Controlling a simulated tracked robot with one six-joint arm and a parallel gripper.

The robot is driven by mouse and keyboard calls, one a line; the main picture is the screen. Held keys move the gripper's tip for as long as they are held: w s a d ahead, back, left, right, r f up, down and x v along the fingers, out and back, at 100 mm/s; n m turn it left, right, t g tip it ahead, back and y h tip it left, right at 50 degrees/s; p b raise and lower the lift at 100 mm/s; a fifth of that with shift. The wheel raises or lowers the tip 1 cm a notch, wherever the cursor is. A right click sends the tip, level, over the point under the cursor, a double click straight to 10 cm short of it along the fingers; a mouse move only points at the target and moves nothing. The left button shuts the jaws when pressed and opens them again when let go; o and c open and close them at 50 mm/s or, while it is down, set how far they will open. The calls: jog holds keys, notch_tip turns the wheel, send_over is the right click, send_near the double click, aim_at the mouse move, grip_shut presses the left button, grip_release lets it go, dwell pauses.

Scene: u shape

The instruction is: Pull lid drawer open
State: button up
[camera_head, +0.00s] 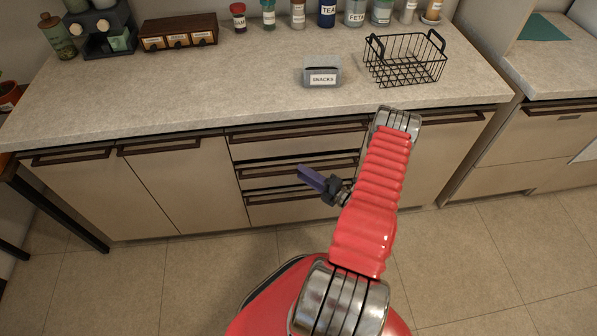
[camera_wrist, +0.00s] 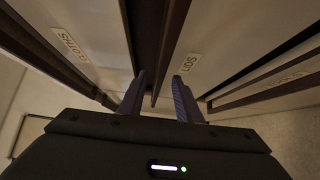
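The lid drawer (camera_wrist: 200,40) is a beige front with a small label that seems to read LIDS, seen turned over in the wrist view. A long dark handle bar (camera_wrist: 172,45) runs beside its front. My gripper (camera_wrist: 159,76) has two purple fingers standing apart, one on each side of this bar; I cannot tell whether they touch it. In the head view my gripper (camera_head: 303,171) is at the middle drawer (camera_head: 265,177) of the three-drawer stack, with its fingers near the handle. The stack's drawers look shut. The fingers hide part of the middle drawer.
A drawer labelled CLOTHS (camera_wrist: 85,35) and another labelled drawer (camera_wrist: 285,80) flank the lid drawer. The counter (camera_head: 200,85) above holds a snacks box (camera_head: 322,72), a black wire basket (camera_head: 405,60) and several jars. The tiled floor (camera_head: 170,285) in front is clear.

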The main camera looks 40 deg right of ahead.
jog(key=shift+w+a, duration=0.15)
jog(key=shift+w, duration=0.55)
jog(key=shift+w+a, duration=0.1)
jog(key=shift+w, duration=0.55)
jog(key=shift+c, duration=0.7)
grip_shut()
